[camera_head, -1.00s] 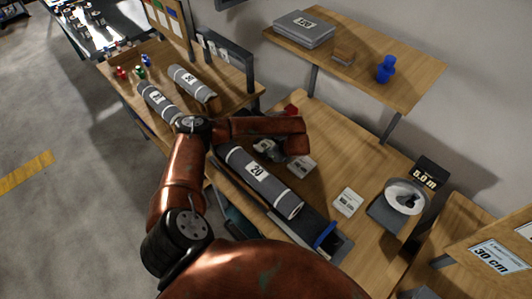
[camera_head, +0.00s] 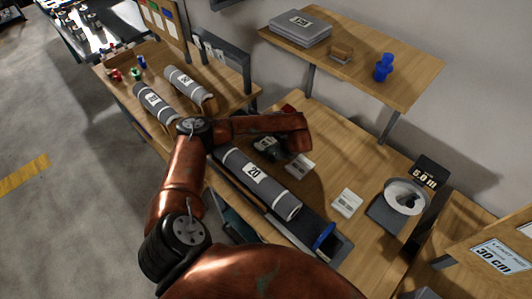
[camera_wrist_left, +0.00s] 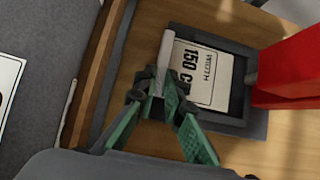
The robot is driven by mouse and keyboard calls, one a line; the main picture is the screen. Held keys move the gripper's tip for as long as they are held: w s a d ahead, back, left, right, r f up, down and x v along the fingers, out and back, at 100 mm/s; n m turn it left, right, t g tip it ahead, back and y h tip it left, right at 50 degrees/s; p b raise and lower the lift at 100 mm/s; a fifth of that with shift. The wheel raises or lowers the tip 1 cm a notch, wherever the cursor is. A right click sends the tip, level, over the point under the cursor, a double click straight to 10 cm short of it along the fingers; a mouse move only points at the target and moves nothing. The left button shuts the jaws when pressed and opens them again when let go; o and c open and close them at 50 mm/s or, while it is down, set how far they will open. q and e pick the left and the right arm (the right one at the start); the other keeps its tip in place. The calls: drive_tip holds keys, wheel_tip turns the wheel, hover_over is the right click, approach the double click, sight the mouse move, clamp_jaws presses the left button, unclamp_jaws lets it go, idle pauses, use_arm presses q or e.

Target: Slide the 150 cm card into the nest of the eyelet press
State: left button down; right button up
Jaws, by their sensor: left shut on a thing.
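The white 150 cm card (camera_wrist_left: 203,75) lies in the dark nest (camera_wrist_left: 215,119) of the eyelet press in the left wrist view. Its far part lies within the dark frame, and its near edge has an upright white strip beside my fingers. The red body of the press (camera_wrist_left: 290,72) stands to the right of the nest; a bit of red shows in the head view (camera_head: 289,109). My left gripper (camera_wrist_left: 157,88) is shut on the near edge of the card. In the head view my forearm hides most of the press and nest. My right gripper is not in view.
A grey roll marked 20 (camera_head: 258,178) lies along the bench front, beside the left gripper. A shelf (camera_head: 405,85) overhangs the back.

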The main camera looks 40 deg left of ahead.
use_arm(q)
drive_tip(key=shift+w+b, duration=0.3)
drive_tip(key=shift+w, duration=0.1)
drive_tip(key=shift+w+d, duration=0.1)
drive_tip(key=shift+w, duration=0.15)
drive_tip(key=shift+w+b, duration=0.35)
drive_tip(key=shift+b, duration=0.05)
drive_tip(key=shift+w, duration=0.2)
drive_tip(key=c, duration=1.9)
unclamp_jaws()
drive_tip(key=shift+c, duration=0.2)
drive_tip(key=shift+r, duration=0.1)
